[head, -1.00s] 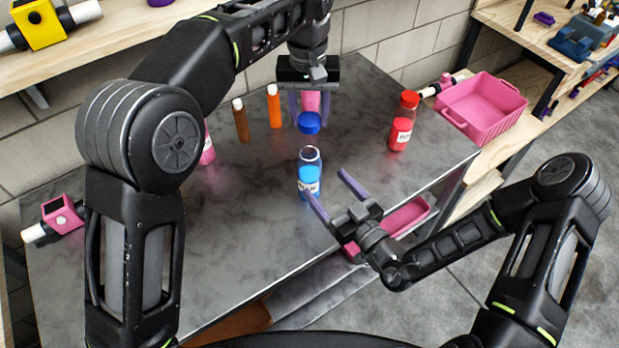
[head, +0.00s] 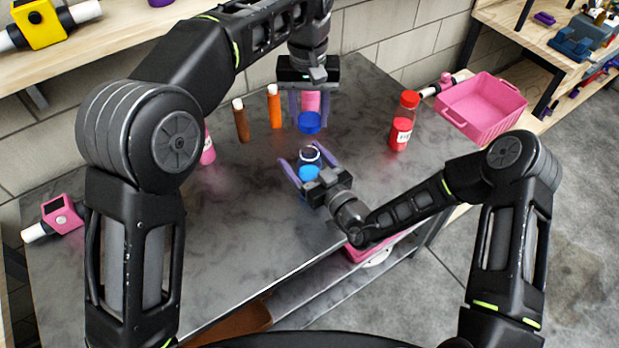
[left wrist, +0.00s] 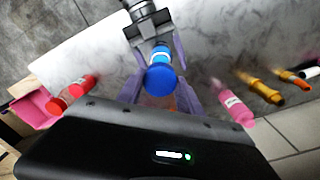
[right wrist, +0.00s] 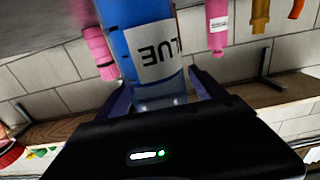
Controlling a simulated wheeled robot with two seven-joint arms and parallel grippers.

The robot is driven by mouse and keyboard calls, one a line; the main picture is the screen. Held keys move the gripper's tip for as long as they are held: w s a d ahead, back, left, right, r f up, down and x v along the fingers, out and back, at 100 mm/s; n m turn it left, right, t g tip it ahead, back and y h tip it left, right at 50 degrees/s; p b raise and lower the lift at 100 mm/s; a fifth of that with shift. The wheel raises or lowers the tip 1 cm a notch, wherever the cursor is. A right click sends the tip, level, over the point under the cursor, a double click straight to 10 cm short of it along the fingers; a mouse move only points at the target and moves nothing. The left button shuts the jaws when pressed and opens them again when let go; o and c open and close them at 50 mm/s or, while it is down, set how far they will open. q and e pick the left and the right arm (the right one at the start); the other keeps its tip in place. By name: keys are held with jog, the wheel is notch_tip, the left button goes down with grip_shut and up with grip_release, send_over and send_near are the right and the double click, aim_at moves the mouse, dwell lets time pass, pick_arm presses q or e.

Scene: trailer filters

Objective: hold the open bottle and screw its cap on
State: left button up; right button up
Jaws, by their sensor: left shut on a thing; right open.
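The open bottle (head: 309,158) is clear with blue contents and stands upright on the grey table. In the right wrist view the bottle (right wrist: 150,50) is large, with a white label reading "BLUE". My right gripper (head: 299,173) is open, its fingers on either side of the bottle; contact cannot be told. The blue cap (head: 309,122) is held by my left gripper (head: 309,108), above and behind the bottle. In the left wrist view the cap (left wrist: 160,80) sits between the fingertips, with the bottle partly hidden behind it.
A red bottle (head: 402,125) stands to the right on the table (head: 240,240). Brown (head: 241,122) and orange (head: 274,106) bottles stand at the back left, a pink one (head: 207,148) beside my left arm. A pink crate (head: 481,107) sits on the right shelf.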

grip_shut()
dwell(0.8)
